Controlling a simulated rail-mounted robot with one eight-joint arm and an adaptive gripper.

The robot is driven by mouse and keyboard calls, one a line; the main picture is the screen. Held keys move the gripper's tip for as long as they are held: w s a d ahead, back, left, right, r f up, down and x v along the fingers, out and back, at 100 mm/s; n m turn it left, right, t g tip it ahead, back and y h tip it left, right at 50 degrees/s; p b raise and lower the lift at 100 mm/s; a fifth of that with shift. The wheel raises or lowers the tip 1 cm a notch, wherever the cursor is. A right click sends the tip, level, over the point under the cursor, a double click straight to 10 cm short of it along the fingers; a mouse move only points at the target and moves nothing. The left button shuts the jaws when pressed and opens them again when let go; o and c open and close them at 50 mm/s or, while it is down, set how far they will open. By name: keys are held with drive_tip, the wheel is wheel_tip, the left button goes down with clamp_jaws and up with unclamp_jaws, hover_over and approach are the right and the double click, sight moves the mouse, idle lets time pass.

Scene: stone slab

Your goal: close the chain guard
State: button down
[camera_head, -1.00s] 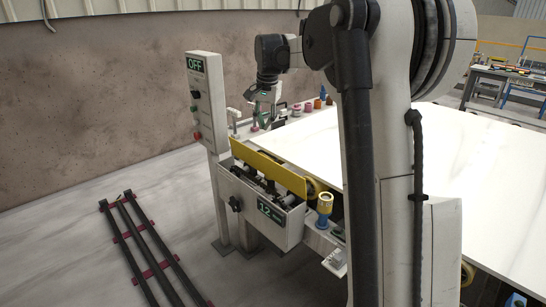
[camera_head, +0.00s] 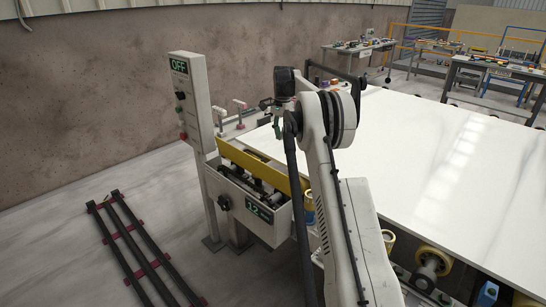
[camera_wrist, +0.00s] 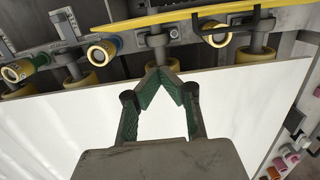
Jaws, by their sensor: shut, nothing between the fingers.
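The chain guard is a long yellow panel (camera_head: 262,166) standing raised along the slab side of the grey box (camera_head: 243,203) with the number 12 on it. The box top is uncovered, and dark parts show inside. The guard's yellow edge also shows at the top of the wrist view (camera_wrist: 190,17). My gripper (camera_head: 278,130) is above the white slab's near-left edge, beyond the guard and apart from it. In the wrist view, its green-padded fingers (camera_wrist: 160,76) meet at the tips with nothing between them.
A control post with an OFF display (camera_head: 190,92) stands left of the box. The white slab (camera_head: 430,150) fills the right side. Yellow rollers (camera_wrist: 257,55) line its edge. Black rails (camera_head: 143,245) lie on the floor at left. Small coloured items (camera_wrist: 290,158) sit at the wrist view's lower right.

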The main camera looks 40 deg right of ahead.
drive_tip(key=a+f+p, duration=0.1)
drive_tip(key=a+f, duration=0.3)
drive_tip(key=f, duration=0.6)
drive_tip(key=shift+s+a+f, duration=0.3)
drive_tip(key=shift+s+a, duration=0.05)
drive_tip(key=shift+s, duration=0.1)
drive_tip(key=shift+s, duration=0.1)
